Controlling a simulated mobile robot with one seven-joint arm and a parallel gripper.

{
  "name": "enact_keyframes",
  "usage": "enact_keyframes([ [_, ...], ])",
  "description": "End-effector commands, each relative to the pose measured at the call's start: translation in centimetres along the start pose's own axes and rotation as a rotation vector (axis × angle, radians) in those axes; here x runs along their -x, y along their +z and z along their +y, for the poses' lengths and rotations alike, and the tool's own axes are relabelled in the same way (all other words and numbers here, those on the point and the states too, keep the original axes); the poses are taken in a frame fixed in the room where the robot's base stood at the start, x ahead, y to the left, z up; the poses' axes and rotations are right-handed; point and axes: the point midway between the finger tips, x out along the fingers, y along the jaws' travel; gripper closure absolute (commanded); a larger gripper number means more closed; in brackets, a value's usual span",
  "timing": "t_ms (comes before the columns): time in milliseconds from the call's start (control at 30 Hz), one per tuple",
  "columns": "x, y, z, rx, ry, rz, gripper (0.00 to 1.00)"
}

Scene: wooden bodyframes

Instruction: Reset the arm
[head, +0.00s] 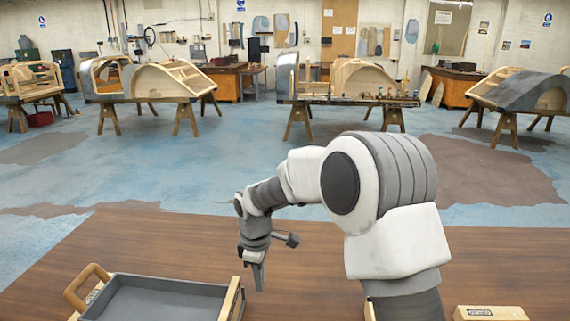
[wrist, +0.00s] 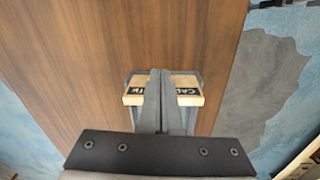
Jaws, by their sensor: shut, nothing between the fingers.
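My gripper (head: 258,280) points down above the brown wooden table, just right of the tray, in the head view. In the wrist view its two grey fingers (wrist: 160,95) are together, with nothing held between them. Behind the fingers is a pale wooden piece (wrist: 188,97) with a dark lettered label; its middle is hidden by the fingers. I cannot tell whether they touch it. My arm is bent, reaching out leftward from the right in the head view.
A grey tray (head: 160,295) with wooden handled ends lies at the table's front left. A labelled wooden block (head: 490,313) is at the front right. The table (head: 150,240) beyond the tray is clear. Wooden bodyframes (head: 150,80) on trestles stand far back across the blue floor.

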Motion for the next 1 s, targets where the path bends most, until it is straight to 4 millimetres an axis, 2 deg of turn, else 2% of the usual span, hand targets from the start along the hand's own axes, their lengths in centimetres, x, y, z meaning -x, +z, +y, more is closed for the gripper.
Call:
enact_keyframes([
  [33,1.8,1.2,0.0,-0.043,0.023,0.001,1.00],
  [200,6.5,4.7,-0.8,-0.196,0.079,0.009,1.00],
  [500,13.3,11.1,-3.8,-0.476,0.167,0.046,1.00],
  [800,17.9,16.9,-8.5,-0.765,0.239,0.118,1.00],
  [1000,19.6,20.3,-12.2,-0.958,0.275,0.186,1.00],
])
